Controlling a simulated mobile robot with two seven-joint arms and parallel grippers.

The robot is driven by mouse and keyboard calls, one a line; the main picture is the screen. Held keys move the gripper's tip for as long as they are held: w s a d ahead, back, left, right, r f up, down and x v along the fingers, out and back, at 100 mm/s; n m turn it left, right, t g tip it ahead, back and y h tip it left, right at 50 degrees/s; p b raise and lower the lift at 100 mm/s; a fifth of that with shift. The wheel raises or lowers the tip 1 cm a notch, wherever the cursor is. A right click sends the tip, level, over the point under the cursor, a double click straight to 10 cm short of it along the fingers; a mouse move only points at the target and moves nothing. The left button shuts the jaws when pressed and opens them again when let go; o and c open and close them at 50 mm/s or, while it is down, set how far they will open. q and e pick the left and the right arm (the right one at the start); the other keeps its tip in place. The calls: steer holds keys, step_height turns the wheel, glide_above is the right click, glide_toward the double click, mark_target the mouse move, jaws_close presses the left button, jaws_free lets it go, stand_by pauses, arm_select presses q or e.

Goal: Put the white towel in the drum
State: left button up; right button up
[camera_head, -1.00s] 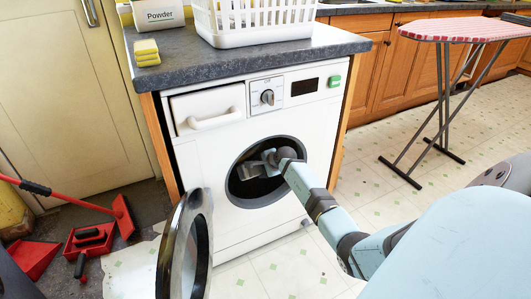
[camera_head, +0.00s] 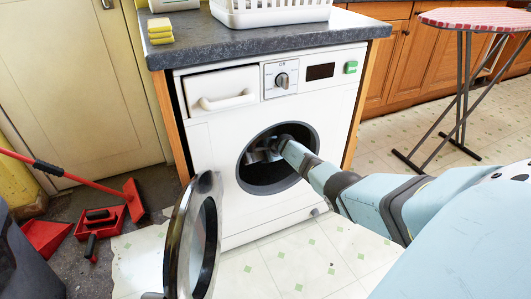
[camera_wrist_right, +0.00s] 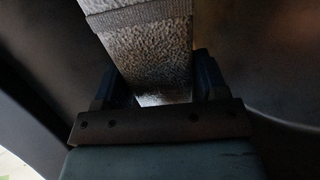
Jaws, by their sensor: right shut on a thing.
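The washing machine's round drum opening (camera_head: 277,184) is in the middle of the head view, and its glass door (camera_head: 194,240) stands swung open to the left. My right arm reaches into the drum, with my right gripper (camera_head: 262,152) inside the opening. In the right wrist view my right gripper (camera_wrist_right: 155,98) is shut on the towel (camera_wrist_right: 150,50), a fuzzy, grey-looking cloth with a woven band in the dim light. The dark drum wall (camera_wrist_right: 270,60) surrounds it. The towel is hard to make out in the head view. My left gripper is not in view.
A dark countertop (camera_head: 260,38) above the machine holds a white basket (camera_head: 270,14) and yellow sponges (camera_head: 160,32). A red brush and dustpan (camera_head: 100,222) lie on the floor at left. An ironing board (camera_head: 475,20) stands at right.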

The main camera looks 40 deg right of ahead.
steer(key=shift+w+d+f, duration=0.1)
steer(key=o, duration=1.1)
steer(key=shift+c, duration=0.2)
steer(key=shift+o, duration=0.5)
